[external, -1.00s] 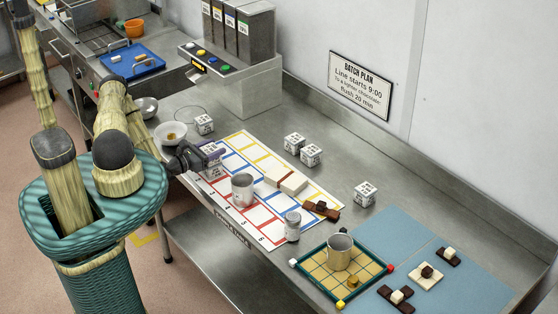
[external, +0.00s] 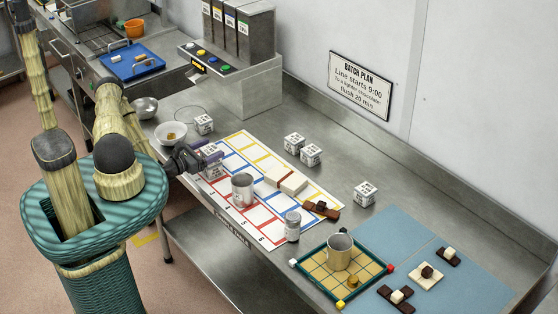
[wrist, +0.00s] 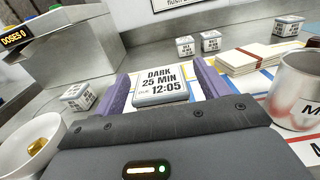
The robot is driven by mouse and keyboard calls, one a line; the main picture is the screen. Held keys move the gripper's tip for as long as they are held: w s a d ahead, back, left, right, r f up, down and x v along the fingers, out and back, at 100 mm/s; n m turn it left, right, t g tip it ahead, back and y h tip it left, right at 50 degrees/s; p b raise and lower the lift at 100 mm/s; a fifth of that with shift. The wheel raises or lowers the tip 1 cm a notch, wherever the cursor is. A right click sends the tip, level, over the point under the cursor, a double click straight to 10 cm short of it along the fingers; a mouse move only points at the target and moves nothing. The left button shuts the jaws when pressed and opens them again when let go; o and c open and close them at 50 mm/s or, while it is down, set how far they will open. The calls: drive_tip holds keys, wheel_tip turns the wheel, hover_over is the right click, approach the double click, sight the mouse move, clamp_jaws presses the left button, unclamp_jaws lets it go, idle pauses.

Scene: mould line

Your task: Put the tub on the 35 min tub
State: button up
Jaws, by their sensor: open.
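A white tub (wrist: 162,86) marked "DARK 25 MIN 12:05" sits between the purple fingers of my gripper (wrist: 160,80) in the wrist view. The fingers are open, one on each side of it. In the external view my gripper (external: 205,157) is at the left end of the white chart, around the same tub (external: 213,169), which is partly hidden. Other white tubs stand on the steel bench: one near the bowls (external: 204,124), a pair behind the chart (external: 294,142) (external: 311,155), and one further right (external: 365,193). Their printed minutes are too small to read.
A metal cup (external: 242,189), pale bars (external: 287,181) and a small can (external: 292,226) stand on or by the chart (external: 238,147). A bowl (external: 171,134) is close left of my gripper. The dispenser (external: 235,85) stands behind.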

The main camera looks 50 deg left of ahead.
sight(204, 151)
drive_tip(key=shift+s+a+r+b, duration=0.1)
drive_tip(key=shift+s+r+b, duration=0.15)
drive_tip(key=shift+s, duration=0.15)
drive_tip(key=shift+s+r+b, duration=0.15)
drive_tip(key=shift+s+b, duration=0.05)
drive_tip(key=shift+s, duration=0.2)
wheel_tip(204, 151, up, 5)
drive_tip(key=shift+r+p, duration=0.1)
drive_tip(key=shift+p, duration=1.15)
drive_tip(key=shift+r+p, duration=0.55)
drive_tip(key=shift+p, duration=0.05)
